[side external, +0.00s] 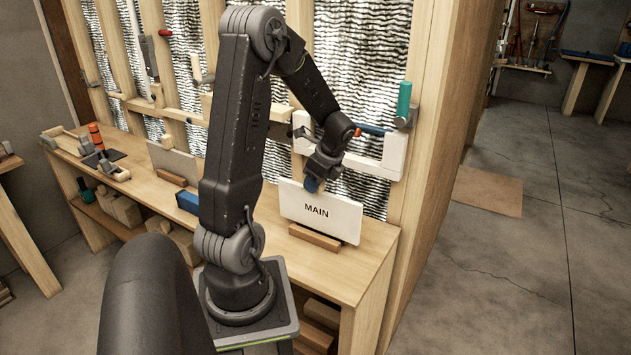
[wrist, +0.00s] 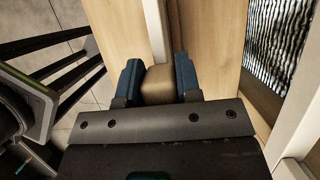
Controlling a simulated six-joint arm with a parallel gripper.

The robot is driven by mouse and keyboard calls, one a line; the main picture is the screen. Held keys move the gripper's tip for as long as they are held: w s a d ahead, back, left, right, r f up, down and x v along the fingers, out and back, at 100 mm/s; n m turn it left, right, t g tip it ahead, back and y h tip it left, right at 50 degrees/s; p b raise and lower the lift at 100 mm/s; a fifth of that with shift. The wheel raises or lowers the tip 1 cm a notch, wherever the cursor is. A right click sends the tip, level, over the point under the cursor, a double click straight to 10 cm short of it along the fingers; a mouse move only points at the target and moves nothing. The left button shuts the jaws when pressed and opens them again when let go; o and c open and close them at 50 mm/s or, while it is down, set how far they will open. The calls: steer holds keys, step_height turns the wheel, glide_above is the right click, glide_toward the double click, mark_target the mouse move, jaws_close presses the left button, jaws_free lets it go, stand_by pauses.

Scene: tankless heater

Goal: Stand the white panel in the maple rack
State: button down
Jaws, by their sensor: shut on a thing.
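The white panel (side external: 320,212), marked MAIN, stands roughly upright at the right end of the workbench. Its lower edge meets a low wooden rack (side external: 314,238); I cannot tell whether it is seated in the slot. My gripper (side external: 312,185) is at the panel's top edge, pointing down. In the wrist view my gripper (wrist: 158,83) has its blue pads shut on a tan block (wrist: 158,86) in line with the panel. The panel shows there as a thin pale strip (wrist: 155,30). The slot is hidden.
The workbench (side external: 372,262) has its edge just right of the panel. A grey panel (side external: 175,160) stands in another low rack (side external: 171,178) to the left. A blue block (side external: 187,202) lies between.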

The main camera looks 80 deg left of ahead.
steer(key=shift+f, duration=1.65)
stand_by(0.9)
steer(key=c, duration=0.7)
jaws_free()
steer(key=shift+r, duration=0.1)
steer(key=v, duration=1.3)
steer(key=shift+w+d+r, duration=0.1)
steer(key=shift+w+r, duration=0.05)
steer(key=shift+r, duration=0.15)
